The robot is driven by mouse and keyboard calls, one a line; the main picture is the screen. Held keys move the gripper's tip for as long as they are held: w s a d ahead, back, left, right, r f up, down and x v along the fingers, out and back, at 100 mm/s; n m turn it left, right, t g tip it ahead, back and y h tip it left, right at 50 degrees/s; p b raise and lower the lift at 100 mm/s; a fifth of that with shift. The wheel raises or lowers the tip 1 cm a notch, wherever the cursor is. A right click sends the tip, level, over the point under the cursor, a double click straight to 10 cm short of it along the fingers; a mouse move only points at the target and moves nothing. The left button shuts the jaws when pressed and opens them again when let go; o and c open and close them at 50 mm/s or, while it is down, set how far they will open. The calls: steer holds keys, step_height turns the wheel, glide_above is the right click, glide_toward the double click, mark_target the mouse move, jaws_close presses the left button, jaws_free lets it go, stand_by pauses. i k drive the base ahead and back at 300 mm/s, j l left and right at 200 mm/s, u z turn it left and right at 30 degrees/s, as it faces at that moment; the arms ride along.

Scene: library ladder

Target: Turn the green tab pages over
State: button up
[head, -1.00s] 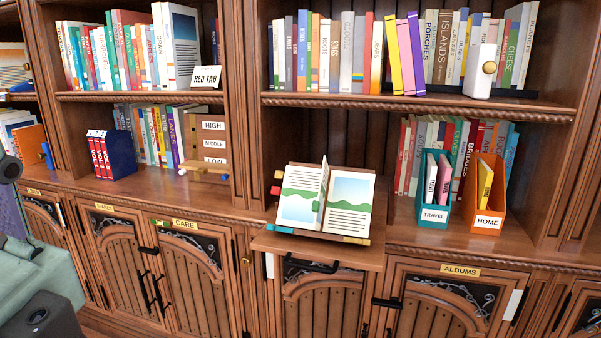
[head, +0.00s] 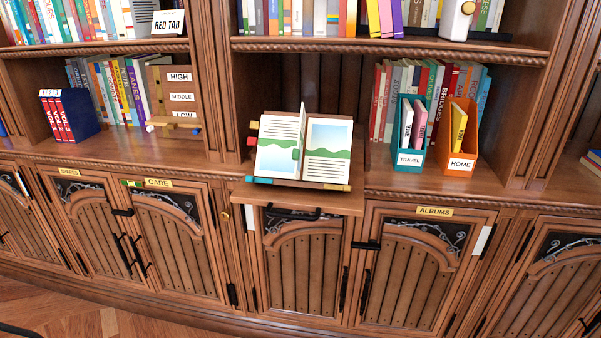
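An open book (head: 327,150) rests on a wooden stand (head: 322,185) on a ledge in front of the middle shelf bay. Both page sides show text, a blue picture and a green band. A thin leaf (head: 301,130) stands up near the middle of the book, close to edge-on. A small green tab (head: 296,154) shows at this leaf's near edge, partly lost against the page's green band. Red and yellow tabs stick out at the book's left side. Blue and yellow pieces line the stand's front edge. My gripper is not in view.
A teal TRAVEL holder (head: 409,159) and an orange HOME holder (head: 461,165) stand right of the book. A wooden HIGH, MIDDLE, LOW rack (head: 180,84) and a blue volume box (head: 84,115) stand left.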

mark_target(297, 153)
steer(key=j+z, duration=0.5)
steer(key=j, duration=0.4)
steer(key=j+z, duration=0.45)
steer(key=j, duration=0.5)
